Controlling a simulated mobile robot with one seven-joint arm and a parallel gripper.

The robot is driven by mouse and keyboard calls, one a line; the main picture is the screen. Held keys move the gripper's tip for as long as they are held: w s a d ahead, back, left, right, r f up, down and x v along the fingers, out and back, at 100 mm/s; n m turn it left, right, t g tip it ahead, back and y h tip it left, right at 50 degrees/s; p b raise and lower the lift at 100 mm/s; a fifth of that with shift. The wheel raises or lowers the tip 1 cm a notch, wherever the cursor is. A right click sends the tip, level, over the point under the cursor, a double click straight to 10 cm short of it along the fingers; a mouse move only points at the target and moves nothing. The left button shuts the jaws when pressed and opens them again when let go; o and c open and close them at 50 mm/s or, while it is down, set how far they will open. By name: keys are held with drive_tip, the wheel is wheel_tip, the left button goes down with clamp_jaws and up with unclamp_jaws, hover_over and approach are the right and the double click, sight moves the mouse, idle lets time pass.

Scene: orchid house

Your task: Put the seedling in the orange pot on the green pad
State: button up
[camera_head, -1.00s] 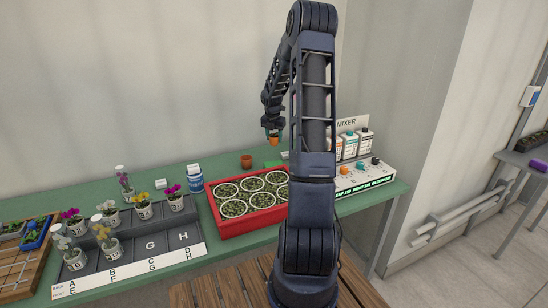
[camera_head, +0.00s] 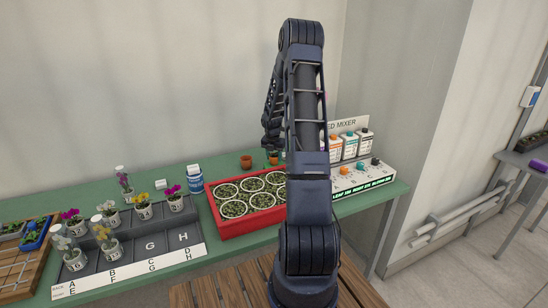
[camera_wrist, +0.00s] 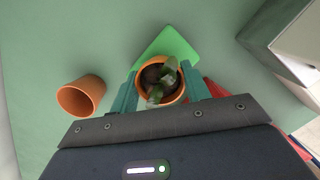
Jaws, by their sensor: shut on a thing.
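The orange pot with the green seedling (camera_wrist: 160,79) is between the two teal fingers of my gripper (camera_wrist: 161,92) in the wrist view. The gripper is shut on the pot. The green pad (camera_wrist: 172,44) lies on the table under and beyond the pot, partly hidden by it. I cannot tell whether the pot touches the pad. In the head view the held pot (camera_head: 273,157) shows small beside my arm, low over the back of the table, and my arm hides much of that area.
Another orange pot (camera_wrist: 82,96) stands to the left of the held one; it is also in the head view (camera_head: 246,161). A red tray (camera_head: 217,218) of round plants stands in front. The mixer (camera_head: 362,182) with bottles is at right. A labelled rack (camera_head: 150,262) holds potted orchids at left.

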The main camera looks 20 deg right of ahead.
drive_tip(key=shift+f, duration=0.15)
drive_tip(key=o, duration=1)
